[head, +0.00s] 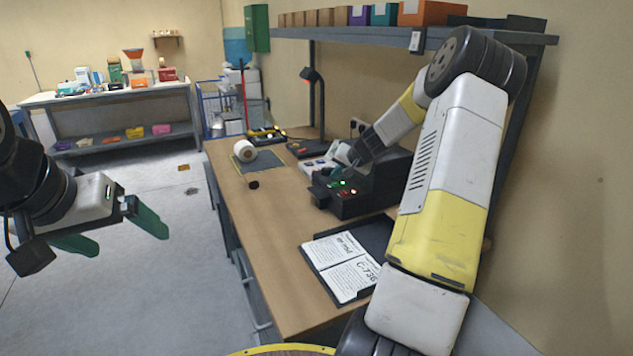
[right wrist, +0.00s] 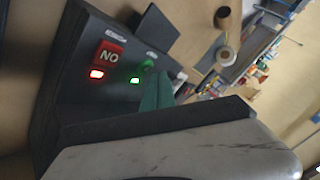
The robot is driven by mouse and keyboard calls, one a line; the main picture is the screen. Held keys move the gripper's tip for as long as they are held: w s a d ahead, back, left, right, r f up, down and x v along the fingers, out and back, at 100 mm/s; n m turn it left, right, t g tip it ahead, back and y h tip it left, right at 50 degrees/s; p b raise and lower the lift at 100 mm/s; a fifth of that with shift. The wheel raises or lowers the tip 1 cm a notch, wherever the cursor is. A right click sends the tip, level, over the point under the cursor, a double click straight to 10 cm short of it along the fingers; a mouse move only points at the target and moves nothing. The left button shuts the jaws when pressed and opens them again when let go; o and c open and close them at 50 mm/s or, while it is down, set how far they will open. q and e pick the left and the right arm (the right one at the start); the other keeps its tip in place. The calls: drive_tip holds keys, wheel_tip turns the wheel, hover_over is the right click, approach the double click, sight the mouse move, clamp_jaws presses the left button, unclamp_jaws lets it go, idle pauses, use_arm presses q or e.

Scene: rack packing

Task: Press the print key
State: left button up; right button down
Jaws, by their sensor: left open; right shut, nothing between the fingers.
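The black machine (head: 377,187) stands on the wooden bench, with small red and green lights on its front panel. In the right wrist view its panel (right wrist: 72,95) has a red key (right wrist: 109,54) marked "NO" above a lit red light and a green key (right wrist: 148,63) beside a lit green light; the small labels are unreadable. My right gripper (head: 345,154) is shut and empty over the panel; its green fingers (right wrist: 160,90) are close to the green key. I cannot tell whether they touch it. My left gripper (head: 112,238) is open and empty, left of the bench over the floor.
An open binder (head: 345,265) with printed pages lies on the bench in front of the machine. A white roll (head: 244,151) and a small dark roll (head: 253,185) lie behind it to the left. A lamp (head: 312,95) and a shelf (head: 385,38) stand at the back.

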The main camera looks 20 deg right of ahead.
sight(336, 185)
drive_tip(key=shift+f, duration=0.1)
drive_tip(key=shift+f, duration=0.35)
drive_tip(key=shift+f, duration=0.4)
idle(0.7)
drive_tip(key=shift+r, duration=0.8)
drive_tip(key=shift+r, duration=0.1)
drive_tip(key=shift+r, duration=2.45)
drive_tip(key=shift+a, duration=0.1)
